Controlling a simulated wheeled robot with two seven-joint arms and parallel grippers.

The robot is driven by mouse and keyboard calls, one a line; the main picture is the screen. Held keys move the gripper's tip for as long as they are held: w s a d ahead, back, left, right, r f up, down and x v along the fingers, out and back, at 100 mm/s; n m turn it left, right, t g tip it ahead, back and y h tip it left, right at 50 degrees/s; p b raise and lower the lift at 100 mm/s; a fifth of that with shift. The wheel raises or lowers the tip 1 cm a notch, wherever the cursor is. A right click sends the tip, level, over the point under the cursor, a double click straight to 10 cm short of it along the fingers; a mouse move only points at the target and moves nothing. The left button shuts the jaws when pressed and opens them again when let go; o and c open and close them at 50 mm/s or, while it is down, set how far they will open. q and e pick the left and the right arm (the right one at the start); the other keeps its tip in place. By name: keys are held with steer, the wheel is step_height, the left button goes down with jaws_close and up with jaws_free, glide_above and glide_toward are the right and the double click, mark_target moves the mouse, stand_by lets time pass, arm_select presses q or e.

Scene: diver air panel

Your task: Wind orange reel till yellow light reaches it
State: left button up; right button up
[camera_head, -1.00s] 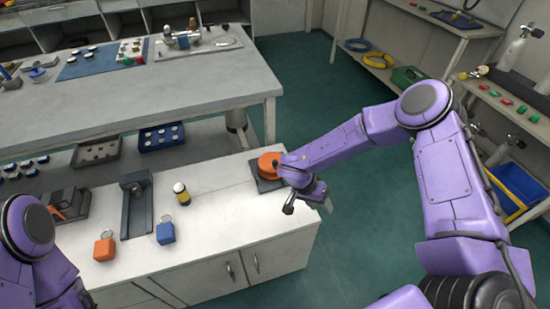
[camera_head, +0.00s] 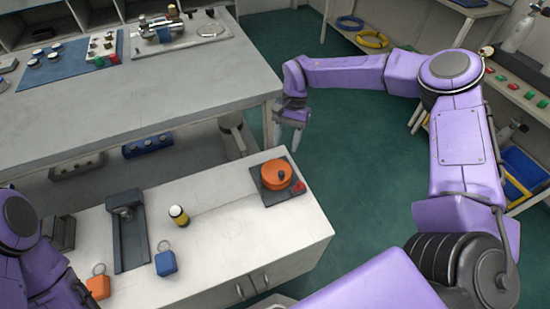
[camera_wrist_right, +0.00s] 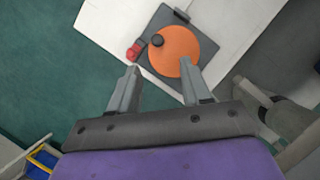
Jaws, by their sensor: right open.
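The orange reel (camera_head: 277,174) sits on a dark square base at the right end of the near counter, with a dark knob on its top. The right wrist view shows the reel (camera_wrist_right: 184,55), its knob (camera_wrist_right: 157,40) and a red part (camera_wrist_right: 136,50) at the base's edge. A small yellow cylinder (camera_head: 179,215) with a dark end, perhaps the light, stands left of the reel. A faint line runs between them; I cannot tell if it is a cord. My right gripper (camera_head: 287,146) is open and empty, just beyond the reel. My left gripper is out of view.
A dark bracket (camera_head: 127,230), a blue tag block (camera_head: 166,263) and an orange one (camera_head: 98,287) are on the near counter (camera_head: 225,240). The larger bench (camera_head: 150,95) stands behind, close to my right gripper. Green floor is open on the right.

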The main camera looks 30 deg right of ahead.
mark_target(281, 172)
steer(key=x, duration=0.5)
steer(key=p+x, duration=0.1)
steer(key=x, duration=0.4)
steer(key=shift+s+f, duration=0.1)
steer(key=shift+s, duration=0.15)
jaws_close()
